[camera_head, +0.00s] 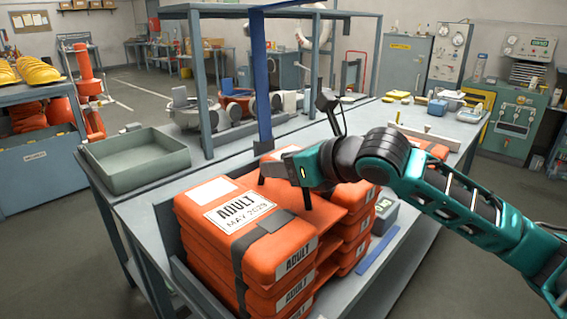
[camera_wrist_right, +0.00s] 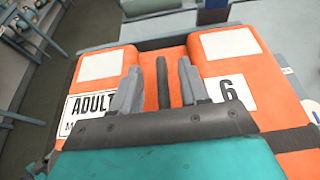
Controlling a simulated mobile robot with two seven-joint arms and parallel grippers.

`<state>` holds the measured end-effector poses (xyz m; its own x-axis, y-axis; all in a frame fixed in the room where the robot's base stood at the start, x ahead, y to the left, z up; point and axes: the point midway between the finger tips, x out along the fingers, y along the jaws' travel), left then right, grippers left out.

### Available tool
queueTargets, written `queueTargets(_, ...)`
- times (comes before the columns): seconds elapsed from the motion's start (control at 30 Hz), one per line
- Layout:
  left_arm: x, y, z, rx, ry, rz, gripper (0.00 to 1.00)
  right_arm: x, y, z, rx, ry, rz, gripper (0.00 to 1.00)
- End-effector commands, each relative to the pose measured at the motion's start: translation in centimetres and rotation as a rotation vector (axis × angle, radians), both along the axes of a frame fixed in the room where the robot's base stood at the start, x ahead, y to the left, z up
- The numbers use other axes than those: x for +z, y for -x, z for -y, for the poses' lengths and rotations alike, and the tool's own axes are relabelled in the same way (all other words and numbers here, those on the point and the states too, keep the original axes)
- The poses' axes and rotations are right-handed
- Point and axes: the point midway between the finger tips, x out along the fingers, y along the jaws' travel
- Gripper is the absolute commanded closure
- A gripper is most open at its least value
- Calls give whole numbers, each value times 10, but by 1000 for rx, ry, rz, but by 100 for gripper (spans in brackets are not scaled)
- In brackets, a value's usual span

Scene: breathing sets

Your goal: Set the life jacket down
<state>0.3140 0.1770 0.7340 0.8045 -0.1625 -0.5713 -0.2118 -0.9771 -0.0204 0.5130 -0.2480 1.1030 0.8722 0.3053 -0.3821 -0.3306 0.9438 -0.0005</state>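The top life jacket (camera_head: 240,222) is orange with a white label "ADULT MAY 2029" and a dark strap. It lies flat on a stack of similar jackets (camera_head: 280,290) at the front of the workbench. My right gripper (camera_head: 286,187) is above its middle, with the fingers apart. In the right wrist view the open fingers (camera_wrist_right: 159,88) are over the orange middle part between two raised pads (camera_wrist_right: 108,68). A dark upright bar stands between the fingers there; I cannot tell what it is. The arm hides part of the right-hand pad. My left gripper is not in view.
A grey-green tray (camera_head: 135,163) sits on the bench to the left. A blue strap (camera_head: 262,75) hangs from the rack frame behind the jackets. A small grey box (camera_head: 384,215) stands to the right of the stack. The bench's right front edge is mostly clear.

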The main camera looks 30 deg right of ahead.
Motion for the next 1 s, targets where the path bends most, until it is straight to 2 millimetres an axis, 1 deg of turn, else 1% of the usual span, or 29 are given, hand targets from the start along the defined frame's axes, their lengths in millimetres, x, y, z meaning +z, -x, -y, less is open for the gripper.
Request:
queueTargets(0.2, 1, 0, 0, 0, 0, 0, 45, 2, 0, 0, 0, -1, 1, 56)
queueTargets(0.37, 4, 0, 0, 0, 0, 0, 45, 15, 1, 1, 0, -1, 2, 56)
queueTargets(0.4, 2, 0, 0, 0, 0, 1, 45, 14, 6, 3, -2, 3, 1, 56)
queueTargets(0.63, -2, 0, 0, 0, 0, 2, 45, 25, 34, 15, -5, 6, -1, 56)
queueTargets(0.8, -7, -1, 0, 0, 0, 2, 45, 33, 52, 18, 0, 8, -2, 56)
queueTargets(1.0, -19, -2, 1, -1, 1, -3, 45, 36, 63, 26, -10, -2, -2, 56)
